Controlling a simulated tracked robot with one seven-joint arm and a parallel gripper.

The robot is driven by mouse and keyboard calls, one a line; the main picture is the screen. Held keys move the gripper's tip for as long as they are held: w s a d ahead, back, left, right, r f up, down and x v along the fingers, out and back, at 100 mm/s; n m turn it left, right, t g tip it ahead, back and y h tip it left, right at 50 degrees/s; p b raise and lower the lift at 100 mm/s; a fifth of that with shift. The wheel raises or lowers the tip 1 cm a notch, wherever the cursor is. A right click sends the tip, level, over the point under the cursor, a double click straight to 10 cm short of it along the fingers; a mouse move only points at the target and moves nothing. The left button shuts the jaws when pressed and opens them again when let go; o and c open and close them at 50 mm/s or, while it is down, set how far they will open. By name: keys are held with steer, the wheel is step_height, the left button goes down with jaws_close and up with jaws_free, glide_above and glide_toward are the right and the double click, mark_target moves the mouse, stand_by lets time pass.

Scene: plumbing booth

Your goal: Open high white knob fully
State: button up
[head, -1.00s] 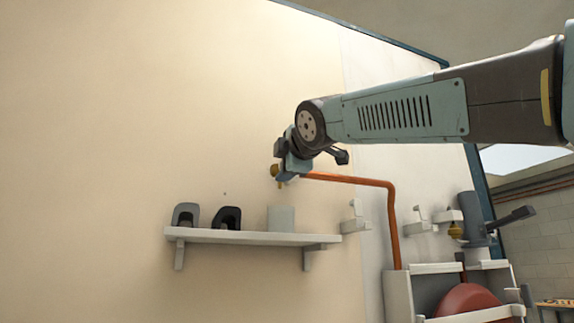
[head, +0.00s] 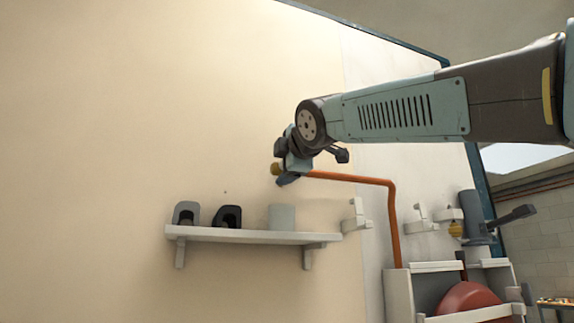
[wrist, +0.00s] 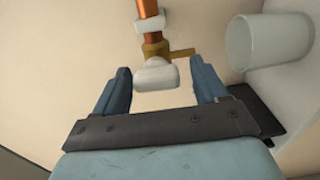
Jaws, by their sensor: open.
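The high white knob (wrist: 156,75) sits on a brass valve (wrist: 155,48) at the end of a copper pipe, in the wrist view. My gripper (wrist: 163,82) is open, with one blue finger on each side of the knob; a gap shows between the knob and both fingers, so neither appears to touch it. In the head view my gripper (head: 288,178) is at the left end of the copper pipe (head: 345,178). A bit of brass (head: 275,169) shows beside it, and the knob is hidden behind the gripper there.
A white shelf (head: 250,237) below the valve holds a grey item (head: 186,213), a black item (head: 228,216) and a pale cup (head: 281,217). The cup is close on the right in the wrist view (wrist: 268,43). The wall to the left is bare.

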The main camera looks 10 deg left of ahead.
steer(key=v, duration=1.3)
steer(key=shift+s, duration=0.35)
steer(key=shift+d, duration=0.15)
steer(key=w+d+f+m+g+h, duration=0.1)
steer(key=w+d+f+m+h, duration=0.2)
steer(key=d+f, duration=0.45)
steer(key=d+f+m+g+h, duration=0.15)
steer(key=d+f+m, duration=0.3)
steer(key=f, duration=0.55)
steer(key=w+d+f+m+g+h, duration=0.1)
steer(key=w+d+f+m+h, duration=0.15)
steer(key=d+f+m, duration=0.45)
steer(key=s+d+f+m+g+h, duration=0.1)
steer(key=s+d+f+m+g, duration=0.1)
steer(key=f, duration=0.7)
steer(key=s+d+f+m+g, duration=0.2)
steer(key=s+d+f+m, duration=0.2)
steer(key=f, duration=0.5)
steer(key=s+d+f+m+g+h, duration=0.1)
steer(key=s+d+f+m, duration=0.3)
steer(key=f, duration=0.5)
steer(key=shift+s+d+f+g+h, duration=0.2)
steer(key=shift+s+f+g+h, duration=0.15)
steer(key=shift+s+g, duration=0.35)
